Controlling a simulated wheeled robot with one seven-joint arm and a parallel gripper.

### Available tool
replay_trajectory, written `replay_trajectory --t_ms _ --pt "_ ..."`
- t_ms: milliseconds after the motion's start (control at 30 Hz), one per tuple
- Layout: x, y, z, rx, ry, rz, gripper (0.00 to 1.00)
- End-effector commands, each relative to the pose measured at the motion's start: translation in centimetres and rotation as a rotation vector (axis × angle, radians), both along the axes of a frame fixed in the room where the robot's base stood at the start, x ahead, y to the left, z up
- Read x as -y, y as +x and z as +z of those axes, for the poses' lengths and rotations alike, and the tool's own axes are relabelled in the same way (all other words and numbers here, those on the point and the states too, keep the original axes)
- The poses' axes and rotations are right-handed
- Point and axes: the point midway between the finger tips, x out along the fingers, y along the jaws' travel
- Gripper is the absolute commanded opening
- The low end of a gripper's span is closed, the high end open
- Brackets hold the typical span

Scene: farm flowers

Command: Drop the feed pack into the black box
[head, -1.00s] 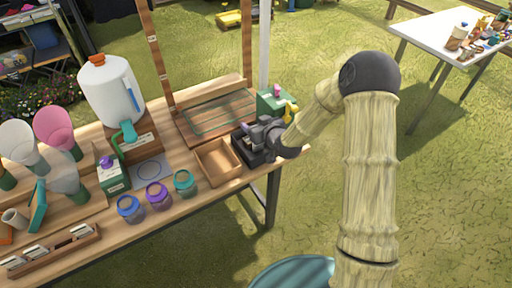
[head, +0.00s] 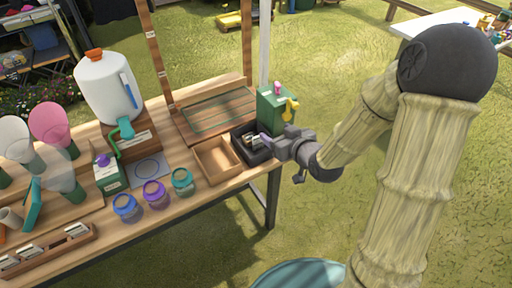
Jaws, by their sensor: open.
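The black box (head: 238,147) stands at the right end of the wooden bench, between a shallow open wooden box and a green carton. Small pale and dark items (head: 254,140) lie inside it; one may be the feed pack, but they are too small to tell. My gripper (head: 279,158) is open just right of the black box, near its right rim. I see nothing held between its fingers. The gripper hides part of the box's right side.
The green carton (head: 276,108) with a yellow tap stands behind my gripper. Three jars (head: 154,193), a white jug (head: 108,88) and a card rack (head: 47,248) are further left. Grass lies right of the bench.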

Motion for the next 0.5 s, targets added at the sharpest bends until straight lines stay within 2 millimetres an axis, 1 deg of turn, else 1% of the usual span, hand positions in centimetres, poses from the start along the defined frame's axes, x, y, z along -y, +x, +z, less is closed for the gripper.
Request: replay_trajectory --t_ms 33,500 --pt "0.1 0.0 -0.4 0.006 0.002 0.000 0.66" --pt "0.7 -1.3 0.3 0.006 0.006 0.008 0.66"
